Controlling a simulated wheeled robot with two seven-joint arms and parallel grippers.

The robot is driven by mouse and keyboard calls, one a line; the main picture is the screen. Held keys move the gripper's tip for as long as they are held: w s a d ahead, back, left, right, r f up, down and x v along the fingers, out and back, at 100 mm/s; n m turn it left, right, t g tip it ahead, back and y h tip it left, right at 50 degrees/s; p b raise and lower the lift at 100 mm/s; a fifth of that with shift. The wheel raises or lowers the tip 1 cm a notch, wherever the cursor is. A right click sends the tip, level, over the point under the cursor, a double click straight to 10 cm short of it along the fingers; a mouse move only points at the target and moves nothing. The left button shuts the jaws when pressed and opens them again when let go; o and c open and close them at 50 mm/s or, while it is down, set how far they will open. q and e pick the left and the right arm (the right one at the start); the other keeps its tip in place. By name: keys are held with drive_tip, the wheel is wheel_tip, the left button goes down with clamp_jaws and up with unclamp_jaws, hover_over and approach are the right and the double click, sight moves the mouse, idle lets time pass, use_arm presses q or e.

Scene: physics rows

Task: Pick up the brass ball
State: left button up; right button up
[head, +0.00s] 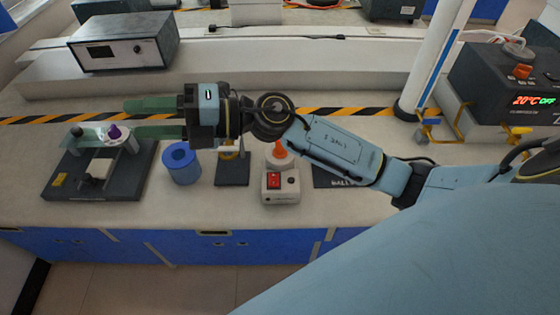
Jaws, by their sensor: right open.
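My right gripper (132,118) reaches in from the right and points left above the bench. Its two greenish fingers are apart, with nothing seen held between them. A small brass-yellow thing (229,154) shows below my right wrist, over a dark square base (232,174). My wrist hides its upper part, so I cannot tell whether it is the brass ball. No other brass ball shows clearly. My left gripper is not in view.
A blue cylinder (181,163) stands below the gripper. A dark device with a purple knob (114,132) is at left. A white box with a red switch (281,187) stands near the front edge. A grey instrument (124,42) is behind. A white post (432,62) rises at right.

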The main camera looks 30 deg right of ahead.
drive_tip(key=w+d+f+n+g+h, duration=0.2)
drive_tip(key=d+f+n+g+h, duration=0.4)
drive_tip(key=d+f+h, duration=0.4)
drive_tip(key=d+h, duration=0.2)
drive_tip(key=d, duration=0.3)
drive_tip(key=w+d+h, duration=0.1)
drive_tip(key=d+h, duration=0.2)
drive_tip(key=d, duration=0.2)
drive_tip(key=w+d+f+m+g+h, duration=0.1)
drive_tip(key=d+h, duration=0.2)
drive_tip(key=d, duration=0.2)
drive_tip(key=shift+w+d+f, duration=0.1)
drive_tip(key=shift+w+d, duration=0.1)
drive_tip(key=shift+w, duration=0.05)
approach(280, 153)
drive_tip(key=shift+w+f+h, duration=0.3)
drive_tip(key=shift+w, duration=0.5)
drive_tip(key=shift+s+f+p, duration=0.15)
drive_tip(key=shift+f+p, duration=0.2)
drive_tip(key=shift+f, duration=2.85)
drive_tip(key=shift+d, duration=0.1)
